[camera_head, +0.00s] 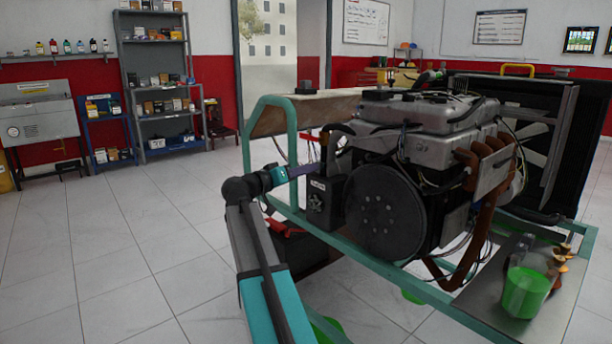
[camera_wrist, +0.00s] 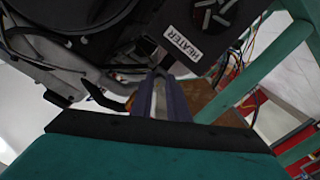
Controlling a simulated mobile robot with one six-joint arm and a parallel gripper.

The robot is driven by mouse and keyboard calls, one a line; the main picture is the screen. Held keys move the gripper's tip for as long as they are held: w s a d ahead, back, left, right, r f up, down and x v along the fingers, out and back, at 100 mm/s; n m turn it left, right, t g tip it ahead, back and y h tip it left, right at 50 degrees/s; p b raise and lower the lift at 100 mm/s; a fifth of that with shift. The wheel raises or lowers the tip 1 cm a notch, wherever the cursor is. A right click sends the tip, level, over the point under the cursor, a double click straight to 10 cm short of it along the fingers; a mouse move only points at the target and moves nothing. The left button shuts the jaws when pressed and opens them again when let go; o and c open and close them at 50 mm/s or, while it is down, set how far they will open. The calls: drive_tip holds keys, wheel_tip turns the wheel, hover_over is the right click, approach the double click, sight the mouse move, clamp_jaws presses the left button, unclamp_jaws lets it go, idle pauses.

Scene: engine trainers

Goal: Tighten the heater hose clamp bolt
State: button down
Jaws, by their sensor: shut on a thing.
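The black heater box (camera_head: 328,200) is at the left front of the engine (camera_head: 415,150) in the head view. In the wrist view its white HEATER label (camera_wrist: 186,42) is right above the fingers. A dark hose (camera_head: 341,130) rises above the box. My gripper (camera_head: 312,168) reaches the top left of the box from the left. In the wrist view its purple fingers (camera_wrist: 160,72) are close together, with their tips at a small dark part beside the label. They are shut on it; it appears to be the clamp bolt, mostly hidden by the tips.
The teal stand frame (camera_head: 246,150) passes close by my arm, and a teal bar (camera_wrist: 262,66) shows right of the fingers. A large dark pulley disc (camera_head: 385,212) is right of the heater. A green cup (camera_head: 525,290) stands on the stand's tray. The floor at left is clear.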

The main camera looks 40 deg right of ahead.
idle(0.4)
drive_tip(key=c, duration=1.7)
unclamp_jaws()
drive_tip(key=a+p, duration=0.1)
drive_tip(key=a, duration=0.3)
drive_tip(key=a+p, duration=0.1)
drive_tip(key=a, duration=0.4)
drive_tip(key=w+a+p, duration=0.1)
drive_tip(key=a, duration=0.3)
drive_tip(key=shift+a, duration=0.35)
